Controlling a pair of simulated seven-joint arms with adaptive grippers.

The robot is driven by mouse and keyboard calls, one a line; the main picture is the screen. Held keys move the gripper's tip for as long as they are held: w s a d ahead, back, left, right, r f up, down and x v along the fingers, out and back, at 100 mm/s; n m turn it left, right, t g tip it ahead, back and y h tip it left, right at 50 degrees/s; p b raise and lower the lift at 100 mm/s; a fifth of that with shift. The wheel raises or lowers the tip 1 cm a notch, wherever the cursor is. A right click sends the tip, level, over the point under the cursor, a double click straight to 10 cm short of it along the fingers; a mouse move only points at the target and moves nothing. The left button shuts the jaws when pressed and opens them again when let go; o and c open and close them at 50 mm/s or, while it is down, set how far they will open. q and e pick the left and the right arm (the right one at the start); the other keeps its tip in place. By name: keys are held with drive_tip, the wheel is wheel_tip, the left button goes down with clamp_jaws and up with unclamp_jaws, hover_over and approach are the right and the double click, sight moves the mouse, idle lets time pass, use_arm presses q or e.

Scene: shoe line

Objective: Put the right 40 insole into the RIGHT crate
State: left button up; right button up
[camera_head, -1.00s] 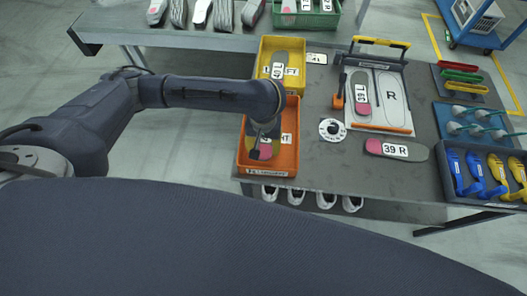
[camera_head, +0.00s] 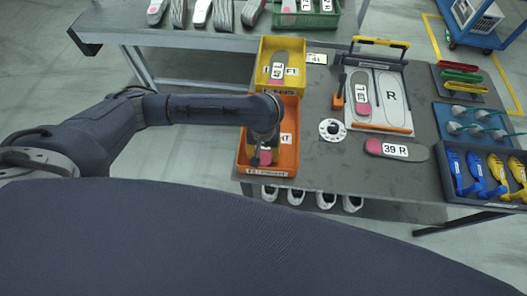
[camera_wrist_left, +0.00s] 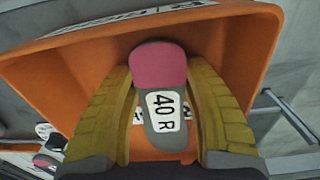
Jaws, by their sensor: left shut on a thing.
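The right 40 insole (camera_wrist_left: 165,112), grey with a pink heel and a "40 R" label, is between the yellow-padded fingers of my left gripper (camera_wrist_left: 160,85), which is shut on it. The gripper points down into the orange crate (camera_head: 283,168), partly labelled "HT", which also fills much of the left wrist view (camera_wrist_left: 225,35). The insole's pink end (camera_head: 265,157) shows inside the crate's outline in the head view. I cannot tell whether it touches the crate floor. My forearm and gripper hide part of the crate. My right gripper is not in view.
A yellow crate (camera_head: 297,45) holding an insole stands behind the orange one. To the right are a white board (camera_head: 393,120) bearing one insole, a 39 R insole (camera_head: 397,150), a white disc (camera_head: 333,130) and a tray of blue and yellow pieces (camera_head: 478,196).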

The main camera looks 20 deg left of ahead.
use_arm(q)
drive_tip(key=o, duration=1)
wheel_tip(320, 180, up, 12)
idle(0.3)
idle(0.3)
